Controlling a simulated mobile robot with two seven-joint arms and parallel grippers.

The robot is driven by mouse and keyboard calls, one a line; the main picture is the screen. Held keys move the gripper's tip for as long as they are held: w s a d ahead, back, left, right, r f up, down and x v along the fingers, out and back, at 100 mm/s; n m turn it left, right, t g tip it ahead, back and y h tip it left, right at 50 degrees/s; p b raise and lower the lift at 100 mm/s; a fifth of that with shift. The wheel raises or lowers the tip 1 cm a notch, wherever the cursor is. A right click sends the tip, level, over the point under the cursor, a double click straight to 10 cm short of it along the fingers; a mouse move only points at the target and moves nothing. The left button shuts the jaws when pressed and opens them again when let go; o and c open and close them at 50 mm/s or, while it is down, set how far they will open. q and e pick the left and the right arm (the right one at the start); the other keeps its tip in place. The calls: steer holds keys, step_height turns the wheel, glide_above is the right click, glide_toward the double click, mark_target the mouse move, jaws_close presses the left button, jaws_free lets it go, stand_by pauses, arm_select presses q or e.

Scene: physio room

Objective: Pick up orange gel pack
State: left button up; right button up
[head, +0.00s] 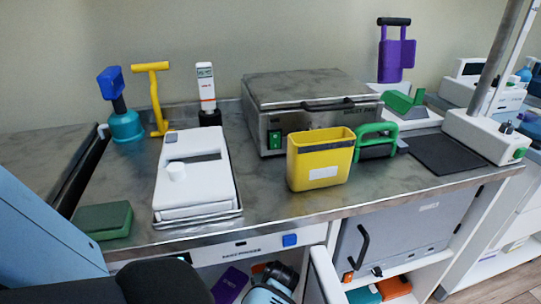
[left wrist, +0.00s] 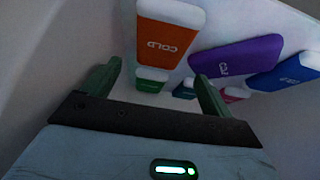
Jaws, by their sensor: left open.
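The orange gel pack (left wrist: 165,45), lettered COLD with a white end, is in the left wrist view, at the top. It lies ahead of my left gripper (left wrist: 157,72). That gripper is open, with its two green fingers apart and nothing held between them. The pack looks to be just beyond the fingertips, roughly in line with the gap; I cannot tell whether they touch. In the head view the left gripper is low in the shelf space under the counter, and its fingers are hard to make out. My right gripper is not in view.
A purple pack (left wrist: 238,57) and a blue pack (left wrist: 290,72) lie right of the orange one; smaller green (left wrist: 150,85) and pink (left wrist: 233,95) ones show beyond. The counter (head: 270,205) overhangs the shelf, and an open door (head: 325,275) stands to its right.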

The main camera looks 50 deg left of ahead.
arm_select(q)
steer(key=shift+b+x, duration=0.45)
steer(key=shift+x, duration=0.6)
steer(key=shift+a+f, duration=0.2)
steer(key=shift+f, duration=0.15)
steer(key=b+x, duration=0.2)
steer(key=x, duration=0.3)
steer(key=shift+d+f, duration=0.1)
steer(key=shift+d, duration=0.05)
steer(key=c, duration=0.8)
steer(key=shift+c, duration=0.2)
steer(key=shift+s+r, duration=0.1)
steer(key=shift+r, duration=0.15)
